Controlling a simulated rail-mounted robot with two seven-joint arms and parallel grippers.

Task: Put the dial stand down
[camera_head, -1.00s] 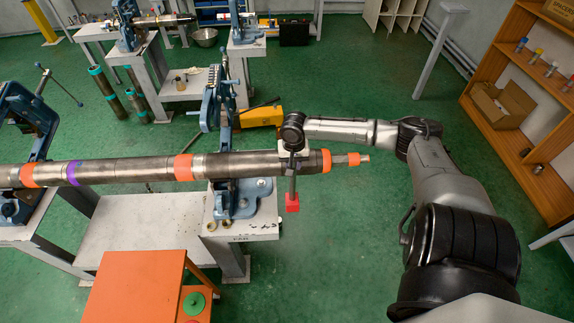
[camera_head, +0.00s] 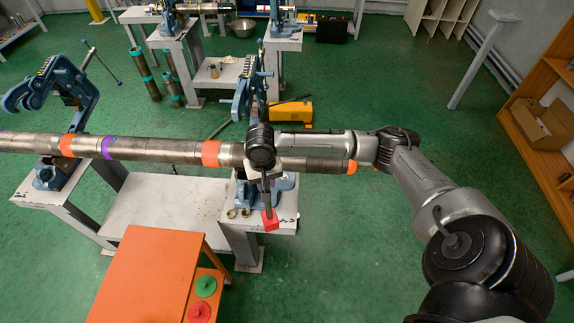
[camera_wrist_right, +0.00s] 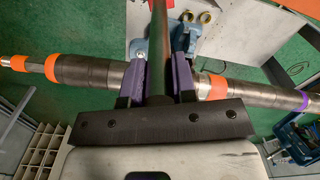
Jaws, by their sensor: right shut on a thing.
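The dial stand shows as a red block-shaped base (camera_head: 270,221) at the lower end of a dark rod (camera_head: 268,192). My right gripper (camera_head: 264,172) is above the pipe, beside the right pipe vise, and the stand hangs down in front of the pipe. The base appears over the front right of the vise bench top (camera_head: 283,228); I cannot tell whether it touches. My left gripper is not in view.
The long pipe (camera_head: 150,150) with orange and purple bands runs across the right vise (camera_head: 250,85) and the open left vise (camera_head: 62,90). An orange table (camera_head: 147,275) with green and red discs stands in front. Green floor is clear at right.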

